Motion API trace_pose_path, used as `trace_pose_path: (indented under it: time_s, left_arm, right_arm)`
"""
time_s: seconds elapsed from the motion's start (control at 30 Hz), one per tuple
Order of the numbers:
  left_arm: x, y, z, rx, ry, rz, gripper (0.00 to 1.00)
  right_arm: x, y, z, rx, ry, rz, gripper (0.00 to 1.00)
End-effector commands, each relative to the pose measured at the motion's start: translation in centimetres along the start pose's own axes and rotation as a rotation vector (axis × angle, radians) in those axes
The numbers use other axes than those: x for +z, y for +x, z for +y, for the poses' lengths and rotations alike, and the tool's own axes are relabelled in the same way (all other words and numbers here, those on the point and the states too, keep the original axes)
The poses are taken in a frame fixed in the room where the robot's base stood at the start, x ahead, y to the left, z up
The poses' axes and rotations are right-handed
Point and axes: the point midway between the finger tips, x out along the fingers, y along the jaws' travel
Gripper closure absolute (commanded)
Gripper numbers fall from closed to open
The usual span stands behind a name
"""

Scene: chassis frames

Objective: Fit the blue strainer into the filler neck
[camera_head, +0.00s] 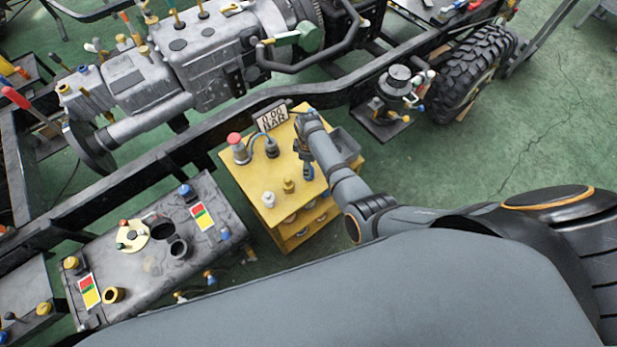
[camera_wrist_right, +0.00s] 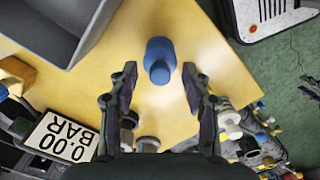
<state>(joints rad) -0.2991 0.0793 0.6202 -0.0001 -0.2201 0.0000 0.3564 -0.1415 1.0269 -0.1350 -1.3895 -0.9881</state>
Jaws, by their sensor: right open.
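The blue strainer (camera_wrist_right: 158,60) stands on the yellow cart top; it also shows in the head view (camera_head: 308,173), partly covered by my gripper. My right gripper (camera_wrist_right: 159,78) is open above the cart, its fingers on either side of the strainer in the wrist picture. I see no finger touching it. In the head view my right gripper (camera_head: 304,154) is over the cart's right part. A dark round collar (camera_head: 179,249), which looks like the filler neck, stands on the grey tank (camera_head: 130,277) at left. My left gripper is not in view.
The yellow cart (camera_head: 243,183) carries a red-topped device (camera_head: 236,148), a "0.00 BAR" display (camera_head: 272,116), small white and brass fittings and a grey bin (camera_head: 346,146). A chassis rail (camera_head: 205,145) runs behind.

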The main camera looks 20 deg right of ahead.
Motion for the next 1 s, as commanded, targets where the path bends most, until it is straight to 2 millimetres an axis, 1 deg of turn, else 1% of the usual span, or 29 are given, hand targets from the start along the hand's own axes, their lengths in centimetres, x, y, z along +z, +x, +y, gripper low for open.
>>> trace_pose_path:
  time_s: [0.03, 0.23, 0.27, 0.6, 1.0]
  left_arm:
    - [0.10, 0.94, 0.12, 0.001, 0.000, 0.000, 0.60]
    - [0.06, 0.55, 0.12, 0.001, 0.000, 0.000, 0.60]
    - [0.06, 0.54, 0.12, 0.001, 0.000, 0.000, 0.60]
    - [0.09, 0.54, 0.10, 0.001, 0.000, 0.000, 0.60]
    - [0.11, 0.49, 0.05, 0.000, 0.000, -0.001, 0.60]
  right_arm:
    - [-0.05, 0.84, 0.04, 0.001, 0.000, 0.001, 0.52]
    - [-0.05, 0.43, 0.02, 0.001, 0.000, 0.001, 0.52]
    - [-0.05, 0.43, 0.02, 0.001, 0.000, 0.001, 0.53]
    - [-0.04, 0.45, 0.01, 0.001, 0.000, 0.001, 0.99]
    - [-0.05, 0.41, 0.00, 0.001, 0.000, 0.001, 1.00]
